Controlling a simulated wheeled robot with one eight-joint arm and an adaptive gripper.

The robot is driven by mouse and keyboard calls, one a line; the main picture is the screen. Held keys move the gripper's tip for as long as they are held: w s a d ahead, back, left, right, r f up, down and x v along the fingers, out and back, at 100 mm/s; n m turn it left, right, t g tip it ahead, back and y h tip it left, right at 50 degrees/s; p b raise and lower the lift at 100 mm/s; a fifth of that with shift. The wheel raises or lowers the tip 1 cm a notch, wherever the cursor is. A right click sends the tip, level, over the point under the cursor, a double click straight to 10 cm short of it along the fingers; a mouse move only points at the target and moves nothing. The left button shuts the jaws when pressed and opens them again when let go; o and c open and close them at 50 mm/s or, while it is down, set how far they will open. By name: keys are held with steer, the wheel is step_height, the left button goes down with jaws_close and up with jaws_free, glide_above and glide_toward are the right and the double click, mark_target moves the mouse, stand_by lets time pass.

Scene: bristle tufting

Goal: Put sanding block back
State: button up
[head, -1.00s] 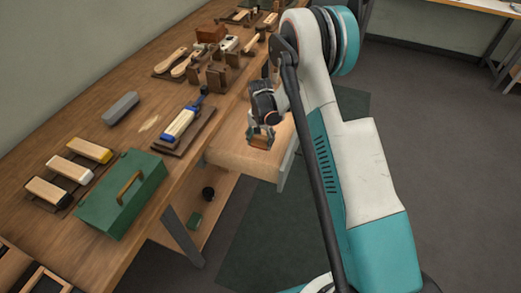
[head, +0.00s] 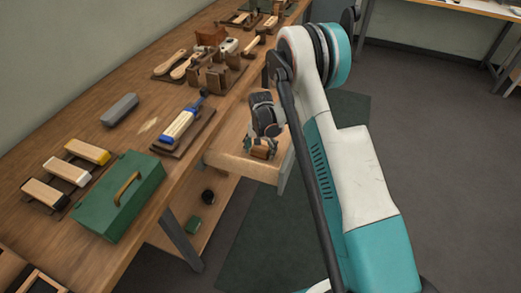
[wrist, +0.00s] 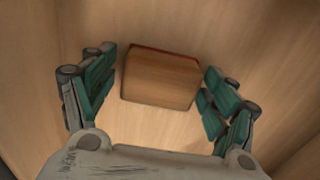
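The sanding block (wrist: 160,78), a brown wooden block with a dark red edge, lies in the open drawer (head: 230,164) under the workbench. It also shows in the head view (head: 262,152), partly covered by the fingers. My gripper (wrist: 155,92) is inside the drawer space, pointing down over the block. Its teal fingers stand apart on either side of the block, with narrow gaps visible. The gripper also shows in the head view (head: 262,143). The block's underside is hidden.
The bench (head: 112,138) beside the drawer carries a green toolbox (head: 105,208), a grey block (head: 119,109), a blue-and-cream tool (head: 180,127) and several wooden brushes. Drawer walls stand close around my gripper. Open floor lies to the right.

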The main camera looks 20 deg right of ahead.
step_height(320, 180, up, 12)
steer(key=p, duration=0.4)
step_height(320, 180, up, 15)
steer(key=n+t, duration=0.2)
glide_above(260, 148)
steer(key=s, duration=0.5)
steer(key=s+r+n+t, duration=0.1)
steer(key=s+r, duration=0.5)
steer(key=r, duration=0.3)
steer(key=s+r+n+t, duration=0.2)
steer(key=s+r, duration=0.1)
steer(key=s, duration=0.8)
steer(key=s+r+n+t, duration=0.2)
steer(key=s, duration=0.9)
steer(key=shift+s+r, duration=0.35)
steer(key=shift+r, duration=0.05)
steer(key=shift+d, duration=0.2)
